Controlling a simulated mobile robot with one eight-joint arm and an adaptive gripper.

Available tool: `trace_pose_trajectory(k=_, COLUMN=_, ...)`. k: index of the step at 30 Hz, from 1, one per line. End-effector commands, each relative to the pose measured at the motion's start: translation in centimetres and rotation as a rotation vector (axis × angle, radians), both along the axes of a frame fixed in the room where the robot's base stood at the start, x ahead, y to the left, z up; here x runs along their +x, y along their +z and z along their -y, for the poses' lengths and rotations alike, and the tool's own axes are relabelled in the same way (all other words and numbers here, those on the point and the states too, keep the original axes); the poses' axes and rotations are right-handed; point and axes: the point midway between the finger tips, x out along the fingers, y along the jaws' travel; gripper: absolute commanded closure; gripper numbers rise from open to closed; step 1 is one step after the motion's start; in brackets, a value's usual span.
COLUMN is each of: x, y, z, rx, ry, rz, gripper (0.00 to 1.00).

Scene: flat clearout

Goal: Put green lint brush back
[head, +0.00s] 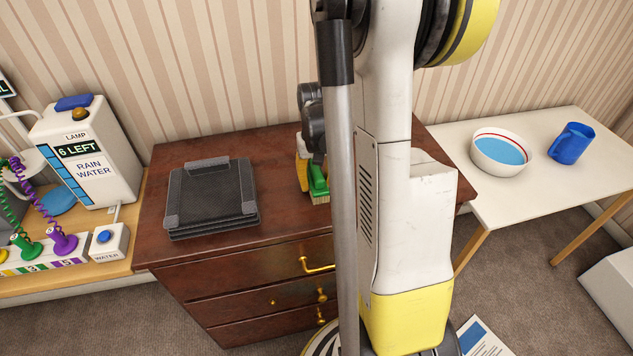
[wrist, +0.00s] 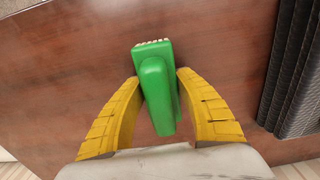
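The green lint brush (wrist: 157,85) lies between my gripper's two yellow fingers in the wrist view, with pale bristles at its far end. In the head view the brush (head: 318,184) shows at the dresser top, just left of my arm. My gripper (head: 303,172) is there too, partly hidden by my arm. Whether the brush rests on the wood or is slightly raised, I cannot tell.
The brown dresser (head: 275,225) carries a dark grey stacked item (head: 211,194) on its left. A white table (head: 540,185) at the right holds a bowl (head: 500,152) and a blue mug (head: 571,143). A rain water container (head: 86,155) stands at the left.

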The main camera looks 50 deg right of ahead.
Motion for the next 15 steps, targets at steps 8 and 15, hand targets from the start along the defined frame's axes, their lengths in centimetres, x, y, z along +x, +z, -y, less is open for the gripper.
trace_pose_trajectory(k=8, x=0.0, y=0.0, z=0.0, rx=0.000, ry=0.000, rz=0.000, gripper=0.42)
trace_pose_trajectory(k=15, x=0.0, y=1.4, z=0.0, rx=0.000, ry=0.000, rz=0.000, gripper=0.42)
